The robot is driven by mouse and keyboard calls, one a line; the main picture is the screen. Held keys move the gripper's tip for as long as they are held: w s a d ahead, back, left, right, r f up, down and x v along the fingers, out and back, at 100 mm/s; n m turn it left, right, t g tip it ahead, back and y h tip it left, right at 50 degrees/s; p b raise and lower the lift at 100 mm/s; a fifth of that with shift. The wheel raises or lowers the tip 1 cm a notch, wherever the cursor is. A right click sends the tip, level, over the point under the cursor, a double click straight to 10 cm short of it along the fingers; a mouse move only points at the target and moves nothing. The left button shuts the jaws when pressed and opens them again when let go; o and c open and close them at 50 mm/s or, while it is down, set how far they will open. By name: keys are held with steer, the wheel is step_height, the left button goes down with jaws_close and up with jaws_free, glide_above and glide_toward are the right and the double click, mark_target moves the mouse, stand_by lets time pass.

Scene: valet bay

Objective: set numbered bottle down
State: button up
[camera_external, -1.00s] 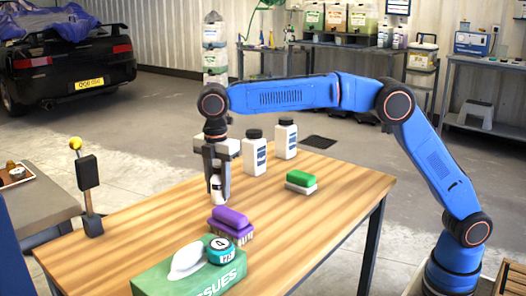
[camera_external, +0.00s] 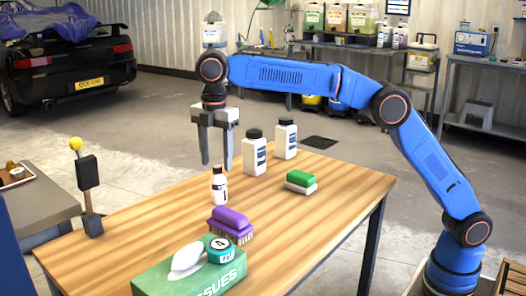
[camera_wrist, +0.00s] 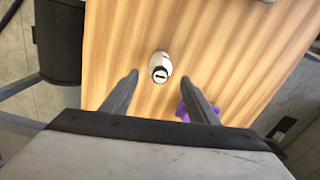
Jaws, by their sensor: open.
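The numbered bottle (camera_external: 219,187) is small and white with a dark label and a dark neck. It stands upright on the wooden table (camera_external: 310,220), behind the purple brush. In the wrist view the bottle (camera_wrist: 161,67) is seen from above, with a dark mark on its white cap, beyond and between the fingertips. My gripper (camera_external: 217,165) is open and empty. Its fingers hang above the bottle, apart from it. The gripper's fingers (camera_wrist: 163,80) also show spread in the wrist view.
A yellow-knobbed lever (camera_external: 88,185) stands at the left edge.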

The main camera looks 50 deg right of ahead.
steer(key=shift+r, duration=1.6)
steer(key=shift+d, duration=0.1)
steer(key=s+d+r+m+t, duration=0.1)
steer(key=s+d+r+m, duration=0.15)
steer(key=d, duration=0.95)
steer(key=s+d+r+m, duration=0.2)
steer(key=s+d+m, duration=0.2)
steer(key=d, duration=0.8)
steer(key=s+d+r+m+t, duration=0.1)
steer(key=s+d+r+m, duration=0.15)
steer(key=d, duration=0.95)
steer(key=s+d+f+m, duration=0.3)
steer(key=s+d+f, duration=0.1)
steer(key=s+d, duration=0.5)
steer(key=s+d+f+m+t, duration=0.1)
steer(key=s+d+f+m, duration=0.3)
steer(key=s+d+f, duration=0.3)
steer(key=s+d+f+m+t, duration=0.1)
steer(key=s+d+f+m, duration=0.2)
steer(key=s+d+f, duration=0.4)
steer(key=s+f, duration=0.4)
steer(key=s, duration=0.4)
steer(key=shift+f+m+t, duration=0.4)
